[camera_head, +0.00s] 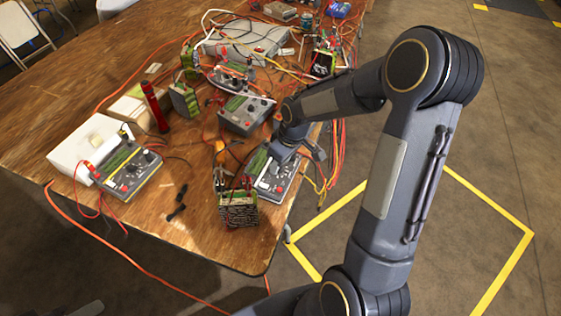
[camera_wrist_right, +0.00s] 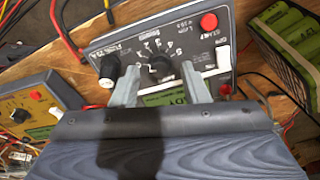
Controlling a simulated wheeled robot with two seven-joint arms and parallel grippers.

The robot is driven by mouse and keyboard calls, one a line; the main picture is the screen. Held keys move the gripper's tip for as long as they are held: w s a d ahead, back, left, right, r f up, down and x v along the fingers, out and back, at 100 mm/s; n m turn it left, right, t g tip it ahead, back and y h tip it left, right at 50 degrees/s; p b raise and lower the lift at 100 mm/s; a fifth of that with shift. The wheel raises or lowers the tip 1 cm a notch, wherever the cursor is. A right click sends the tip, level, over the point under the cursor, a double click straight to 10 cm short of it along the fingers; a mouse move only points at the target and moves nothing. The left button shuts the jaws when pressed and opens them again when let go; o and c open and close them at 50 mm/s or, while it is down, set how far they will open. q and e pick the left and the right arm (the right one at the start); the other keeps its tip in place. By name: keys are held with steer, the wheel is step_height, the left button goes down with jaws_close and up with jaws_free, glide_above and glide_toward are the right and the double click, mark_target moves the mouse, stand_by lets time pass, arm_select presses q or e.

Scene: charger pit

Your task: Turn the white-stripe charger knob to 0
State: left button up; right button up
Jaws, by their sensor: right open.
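The white-stripe charger (camera_head: 268,186) lies near the right edge of the wooden table in the head view, partly hidden by my right gripper (camera_head: 288,156). In the right wrist view its grey face (camera_wrist_right: 105,55) shows a numbered dial, a red button and a black dial knob (camera_wrist_right: 157,67). A second black knob with a white tip sits at the left of the face. My right gripper (camera_wrist_right: 160,80) is open, its two fingers at either side of the dial knob in the picture. I cannot tell whether they touch it. My left gripper is not in view.
A battery pack (camera_head: 237,207) stands close beside the charger. A yellow-stripe charger (camera_head: 128,172) lies at the left, and another grey charger (camera_head: 246,114) lies behind. Cables cross the table. A red cylinder (camera_head: 154,106) stands farther back. The front left of the table is mostly clear.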

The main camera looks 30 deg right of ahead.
mark_target(286, 174)
steer(key=v, duration=0.7)
stand_by(0.3)
steer(key=s+a+r+m+t+y+p, duration=0.1)
steer(key=s+a+r+m, duration=0.2)
steer(key=s, duration=0.7)
steer(key=s+a+r+m+t+y+p, duration=0.1)
steer(key=s+a+r, duration=0.4)
steer(key=s, duration=0.6)
steer(key=shift+r+m+t, duration=0.7)
steer(key=shift+r+m, duration=0.05)
steer(key=shift+m, duration=0.45)
